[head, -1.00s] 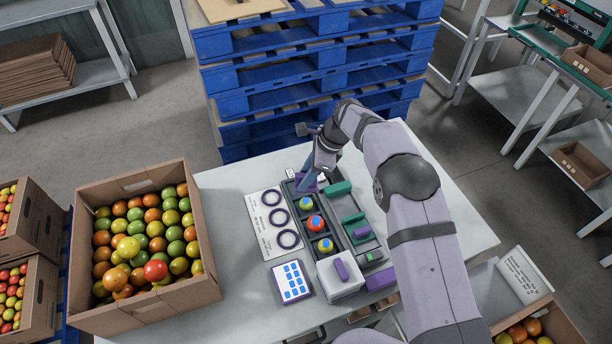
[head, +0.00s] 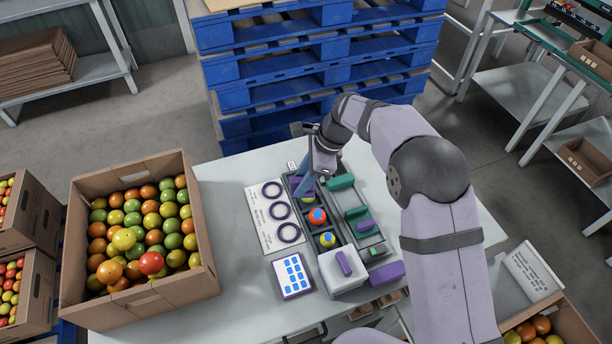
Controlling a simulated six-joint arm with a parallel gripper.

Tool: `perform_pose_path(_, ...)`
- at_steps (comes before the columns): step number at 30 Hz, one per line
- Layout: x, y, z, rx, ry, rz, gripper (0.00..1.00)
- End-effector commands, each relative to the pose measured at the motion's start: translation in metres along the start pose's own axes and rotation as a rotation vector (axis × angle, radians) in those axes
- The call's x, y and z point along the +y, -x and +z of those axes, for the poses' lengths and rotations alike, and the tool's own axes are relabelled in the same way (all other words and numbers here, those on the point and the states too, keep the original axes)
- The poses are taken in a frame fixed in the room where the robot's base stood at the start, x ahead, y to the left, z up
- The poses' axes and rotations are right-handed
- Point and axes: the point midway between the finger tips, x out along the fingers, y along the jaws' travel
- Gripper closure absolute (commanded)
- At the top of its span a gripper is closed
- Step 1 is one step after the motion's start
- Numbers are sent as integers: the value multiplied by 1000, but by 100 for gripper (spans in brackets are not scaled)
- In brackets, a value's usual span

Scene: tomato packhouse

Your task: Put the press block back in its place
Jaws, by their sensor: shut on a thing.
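My gripper (head: 306,185) is shut on a purple block (head: 296,182), taken here as the press block, and mostly covers it. It is above the far part of a dark grey tray (head: 322,252) on the table. An orange-red fruit (head: 317,216) and a yellow-green fruit (head: 327,240) with blue stickers sit in the tray's left row. Whether the block touches anything below is not clear.
Left of the tray lies a white sheet with purple rings (head: 279,210). Nearer are a sticker card (head: 292,277), a white box with a purple handle (head: 344,275) and a purple block (head: 387,273). A fruit carton (head: 200,262) stands left. Blue pallets (head: 300,70) rise behind the table.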

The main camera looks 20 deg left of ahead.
Motion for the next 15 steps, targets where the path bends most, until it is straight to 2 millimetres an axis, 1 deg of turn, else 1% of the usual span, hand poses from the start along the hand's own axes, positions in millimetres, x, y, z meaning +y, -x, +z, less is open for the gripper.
perform_pose_path(1, 13, -3, 1, -1, 14, 5, 84)
perform_pose_path(8, 75, -2, 7, -3, 78, 30, 84)
perform_pose_path(15, 150, -9, 1, -3, 145, 55, 84)
